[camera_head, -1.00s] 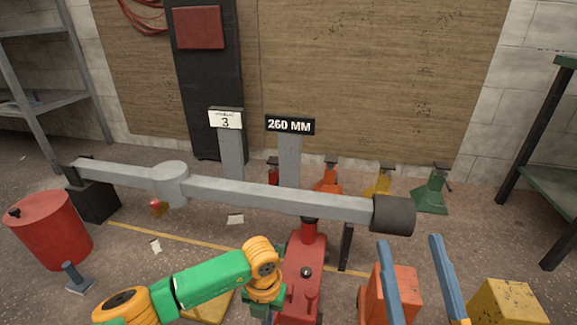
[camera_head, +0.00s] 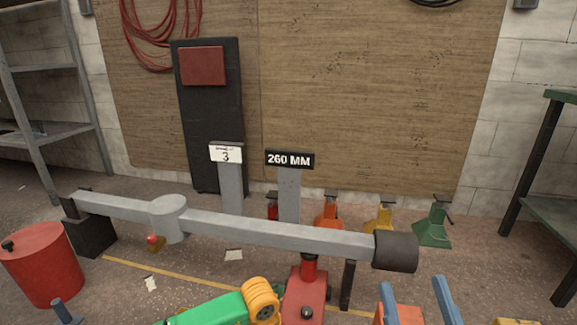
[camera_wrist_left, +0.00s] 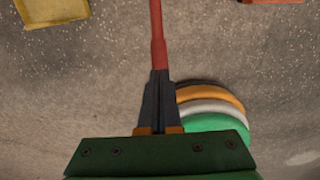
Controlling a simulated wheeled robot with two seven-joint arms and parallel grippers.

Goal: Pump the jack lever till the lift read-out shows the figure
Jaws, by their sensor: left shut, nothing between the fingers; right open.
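The red jack (camera_head: 305,290) stands under the grey beam (camera_head: 290,235), near its right end. A black sign on a post reads 260 MM (camera_head: 289,159). A white card (camera_head: 226,154) beside it shows a 3 under small unreadable print. In the left wrist view a red lever bar (camera_wrist_left: 157,35) runs down to the tips of my left gripper (camera_wrist_left: 160,78). Its dark fingers are shut with nothing between them; I cannot tell whether they touch the bar. The head view cuts this gripper off. My right gripper (camera_head: 415,290) is open and empty, right of the jack.
A red drum (camera_head: 42,265) stands at left. Several small jacks, including a green one (camera_head: 433,227), line the back wall. An orange object (camera_head: 400,312) lies behind my right fingers. A green-topped bench (camera_head: 555,190) stands at right.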

